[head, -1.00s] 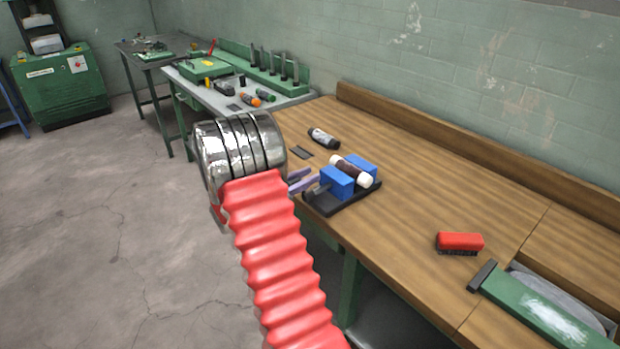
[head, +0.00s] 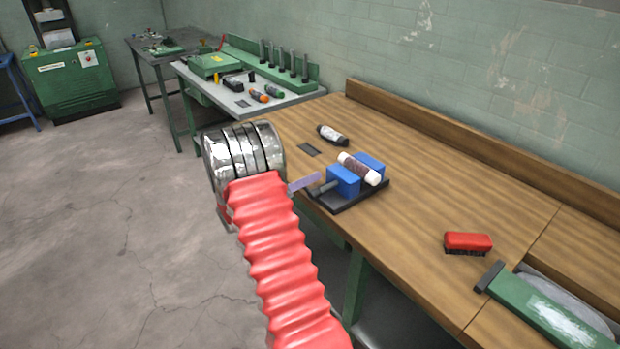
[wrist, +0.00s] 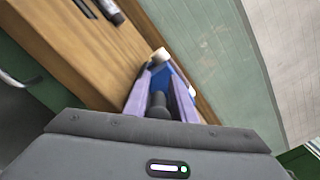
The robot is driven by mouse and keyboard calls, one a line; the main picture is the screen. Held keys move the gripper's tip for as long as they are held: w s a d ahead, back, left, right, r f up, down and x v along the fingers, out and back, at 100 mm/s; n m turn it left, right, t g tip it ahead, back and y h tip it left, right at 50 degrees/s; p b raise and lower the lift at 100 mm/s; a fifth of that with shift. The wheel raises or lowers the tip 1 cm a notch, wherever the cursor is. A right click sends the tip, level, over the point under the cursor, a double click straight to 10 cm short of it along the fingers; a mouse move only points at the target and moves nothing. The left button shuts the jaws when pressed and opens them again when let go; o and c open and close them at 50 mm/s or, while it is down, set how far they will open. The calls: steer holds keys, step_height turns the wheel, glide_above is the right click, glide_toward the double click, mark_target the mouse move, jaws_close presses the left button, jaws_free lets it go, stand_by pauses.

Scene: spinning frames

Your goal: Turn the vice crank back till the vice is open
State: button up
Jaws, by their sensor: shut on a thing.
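The vice has two blue jaws (head: 343,181) on a black base (head: 345,203) at the front edge of the wooden bench. A roll with white ends and a dark middle (head: 358,168) lies between the jaws; whether both jaws press on it I cannot tell. The dark grey crank (head: 325,187) sticks out from the near jaw toward my gripper (head: 312,183). In the wrist view, my two purple fingers stand on either side of the crank (wrist: 158,104), shut on it. In the head view the fingers overlap, so only one shows clearly.
A red brush (head: 467,243) and a green tool (head: 550,312) lie to the right. Bare wood separates them from the vice.

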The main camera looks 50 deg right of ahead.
steer(key=shift+s+d+f+n, duration=0.15)
steer(key=shift+s+f+n, duration=0.1)
steer(key=shift+f+n, duration=0.15)
steer(key=o, duration=0.8)
steer(key=shift+r, duration=0.1)
steer(key=shift+w, duration=0.2)
steer(key=shift+a, duration=0.35)
steer(key=v, duration=1.3)
steer(key=shift+a, duration=0.1)
